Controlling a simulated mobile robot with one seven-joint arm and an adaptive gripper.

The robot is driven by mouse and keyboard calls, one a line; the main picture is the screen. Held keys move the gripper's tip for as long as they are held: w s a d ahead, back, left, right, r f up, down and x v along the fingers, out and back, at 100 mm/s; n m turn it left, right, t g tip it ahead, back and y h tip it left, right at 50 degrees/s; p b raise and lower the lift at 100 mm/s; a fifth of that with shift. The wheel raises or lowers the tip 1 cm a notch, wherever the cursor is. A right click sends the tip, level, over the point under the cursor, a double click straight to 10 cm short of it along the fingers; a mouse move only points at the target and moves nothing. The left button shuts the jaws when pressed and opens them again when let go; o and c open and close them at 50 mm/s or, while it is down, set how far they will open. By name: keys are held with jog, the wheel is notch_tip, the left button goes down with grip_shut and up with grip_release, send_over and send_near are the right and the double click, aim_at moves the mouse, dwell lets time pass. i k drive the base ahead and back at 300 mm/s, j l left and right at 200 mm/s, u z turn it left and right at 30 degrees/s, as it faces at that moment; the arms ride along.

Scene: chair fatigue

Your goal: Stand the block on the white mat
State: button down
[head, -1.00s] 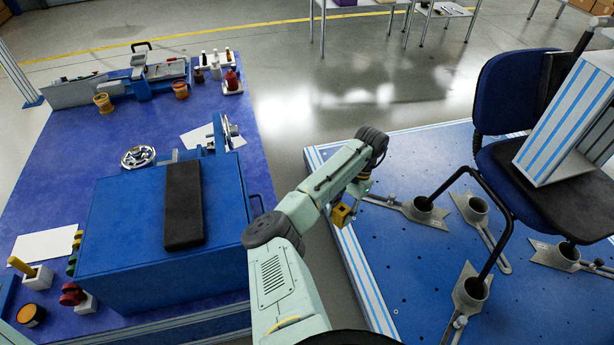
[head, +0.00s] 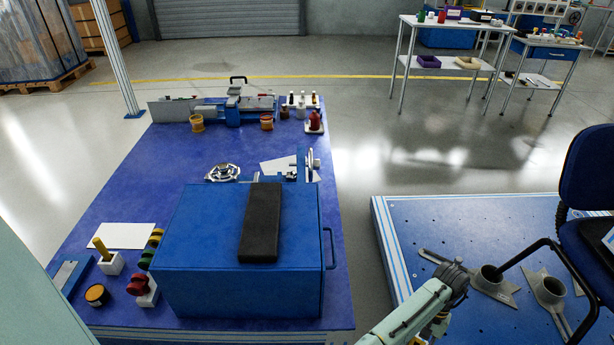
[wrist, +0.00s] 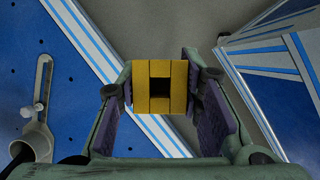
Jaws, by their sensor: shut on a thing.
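My gripper (wrist: 162,98) is shut on a yellow block (wrist: 160,69) with a dark square opening in its middle, seen in the wrist view. The block is held in the air above the gap between the blue tables. In the head view my gripper is low at the right and mostly hidden by the arm. A flat white mat (head: 123,236) lies on the left part of the blue table, with its top bare. Another white sheet (head: 276,169) lies farther back, partly covered by a metal device.
A large blue box (head: 205,245) with a black pad (head: 261,222) on top stands right of the white mat. A white holder with a yellow peg (head: 110,263) and stacked coloured rings (head: 143,288) are near the mat. A blue platform (head: 420,222) with metal fittings is at the right.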

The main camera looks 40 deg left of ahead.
aim_at(129, 235)
jog(key=k+j, duration=0.1)
jog(key=k, duration=0.3)
jog(key=k+j, duration=0.15)
jog(key=k, duration=0.2)
jog(key=k+u, duration=0.15)
jog(key=u, duration=0.95)
